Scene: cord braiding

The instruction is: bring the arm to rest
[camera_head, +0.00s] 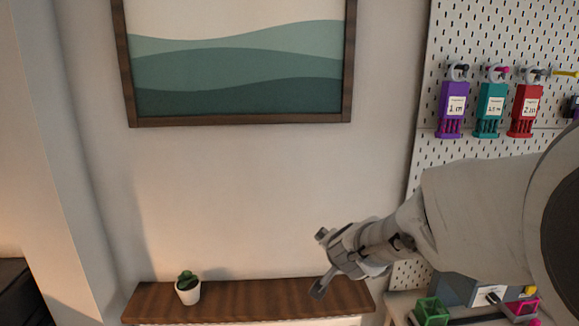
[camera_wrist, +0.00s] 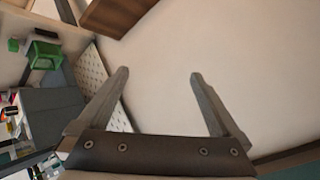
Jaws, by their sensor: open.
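My gripper (camera_head: 320,262) is at the end of my arm, which reaches in from the right in the head view. It hangs in front of the pale wall, just over the right part of the brown wooden shelf in the picture. In the wrist view my gripper (camera_wrist: 159,76) has its two fingers spread wide apart with nothing between them. Only the plain wall shows beyond the fingertips. I cannot tell how far the gripper is from the shelf.
A wooden shelf (camera_head: 240,300) bears a small potted cactus (camera_head: 188,288). A framed picture (camera_head: 237,60) hangs above. A pegboard (camera_head: 470,45) at right holds purple (camera_head: 453,109), teal (camera_head: 490,109) and red (camera_head: 525,110) tagged holders. A green container (camera_head: 432,311) stands below. The wall between is clear.

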